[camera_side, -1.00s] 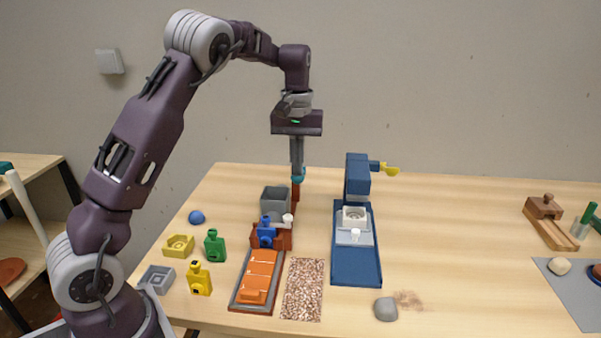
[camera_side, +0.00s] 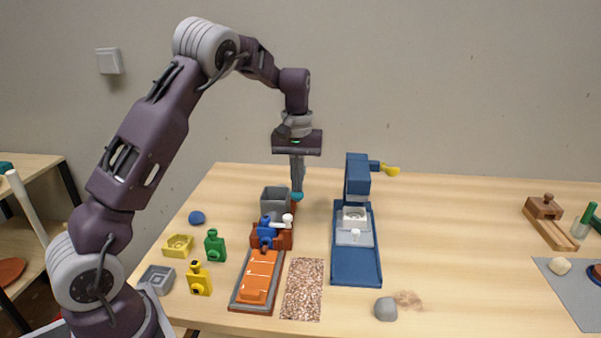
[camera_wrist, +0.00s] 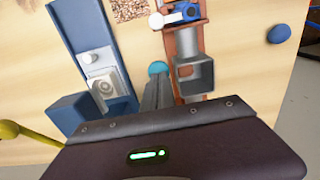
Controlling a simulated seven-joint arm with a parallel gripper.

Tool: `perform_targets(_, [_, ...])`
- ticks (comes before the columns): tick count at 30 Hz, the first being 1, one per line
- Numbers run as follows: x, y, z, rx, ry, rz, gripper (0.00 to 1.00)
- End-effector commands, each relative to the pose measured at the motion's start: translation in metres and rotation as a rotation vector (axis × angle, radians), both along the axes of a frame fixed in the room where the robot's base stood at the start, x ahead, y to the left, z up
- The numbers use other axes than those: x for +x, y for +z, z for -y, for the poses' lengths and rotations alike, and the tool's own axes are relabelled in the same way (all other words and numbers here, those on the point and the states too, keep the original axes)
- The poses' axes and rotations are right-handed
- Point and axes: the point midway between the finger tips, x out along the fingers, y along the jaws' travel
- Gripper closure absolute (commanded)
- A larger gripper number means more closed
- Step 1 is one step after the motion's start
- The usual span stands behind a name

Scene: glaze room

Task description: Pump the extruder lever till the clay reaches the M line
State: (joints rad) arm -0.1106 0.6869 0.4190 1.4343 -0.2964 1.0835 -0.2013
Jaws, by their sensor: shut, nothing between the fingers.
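The extruder (camera_side: 284,239) is a red-brown body with a grey hopper (camera_side: 275,193) and a blue front part (camera_side: 265,236); it also shows in the wrist view (camera_wrist: 171,42). Its lever has a teal knob (camera_side: 297,197), low beside the hopper. My gripper (camera_side: 297,188) is shut and empty, its fingertips right above the knob, apparently touching it. In the wrist view the knob (camera_wrist: 157,68) lies just beyond the fingertips (camera_wrist: 156,82). Orange clay (camera_side: 258,277) lies along the grey-edged tray (camera_side: 237,305) in front. I cannot make out the M line.
A blue press (camera_side: 356,262) with a yellow-ended handle (camera_side: 390,170) stands to the right. Green (camera_side: 214,246) and yellow (camera_side: 199,279) pieces stand left of the tray. A speckled mat (camera_side: 303,290) and a grey lump (camera_side: 385,309) lie in front.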

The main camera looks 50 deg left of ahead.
Motion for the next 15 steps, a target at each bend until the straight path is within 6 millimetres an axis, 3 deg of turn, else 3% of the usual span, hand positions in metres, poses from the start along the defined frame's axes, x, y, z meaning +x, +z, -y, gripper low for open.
perform_targets(15, [0.000,-0.013,0.000,0.000,0.000,0.000,1.00])
